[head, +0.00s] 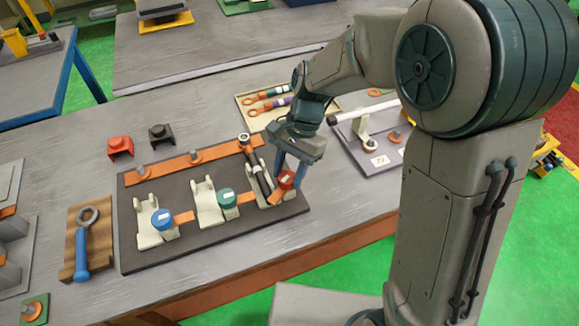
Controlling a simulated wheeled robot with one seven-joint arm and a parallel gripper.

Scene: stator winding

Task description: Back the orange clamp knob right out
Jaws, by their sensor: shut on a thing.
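The orange clamp knob (286,179) sits at the right end of the dark fixture board (150,257), by the rightmost cream clamp block. My gripper (287,172) reaches down from above with its blue fingers on either side of the knob and is shut on it. The fingers hide part of the knob, and its thread is out of sight. A blue knob (162,218) and a green knob (226,198) sit on the other two cream clamps to the left. A dark rod with a ring end (256,165) leans beside the gripped knob.
A blue-handled ring wrench (82,245) lies on a wooden block at left. Red (120,147) and black (161,137) caps stand behind the board. A tray (246,101) with coloured tools and a grey plate (365,159) with a white bar lie at right.

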